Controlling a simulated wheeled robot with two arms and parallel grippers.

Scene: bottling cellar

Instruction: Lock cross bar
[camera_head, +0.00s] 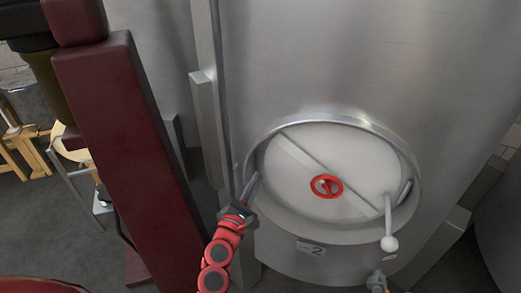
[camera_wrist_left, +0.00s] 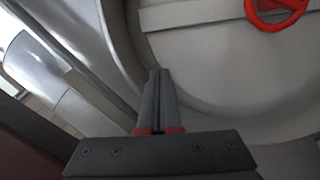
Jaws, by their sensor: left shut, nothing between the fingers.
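A round pale hatch door (camera_head: 352,160) is set in the steel tank. The cross bar (camera_head: 298,152) runs diagonally over the door, from upper left to lower right. A red handwheel (camera_head: 326,186) sits at the middle of the bar. In the left wrist view the cross bar (camera_wrist_left: 195,14) and part of the red handwheel (camera_wrist_left: 276,12) show at the top. My left gripper (camera_head: 254,182) is shut and empty at the left rim of the hatch, apart from the handwheel. Its closed fingers (camera_wrist_left: 160,75) point toward the hatch frame; contact cannot be told. My right gripper is out of view.
A lever with a pale ball knob (camera_head: 389,243) hangs at the hatch's lower right. A plate marked 2 (camera_head: 311,248) is below the hatch. A small valve (camera_head: 377,281) is at the bottom. A dark red post (camera_head: 125,150) stands left. Wooden furniture (camera_head: 28,152) is farther left.

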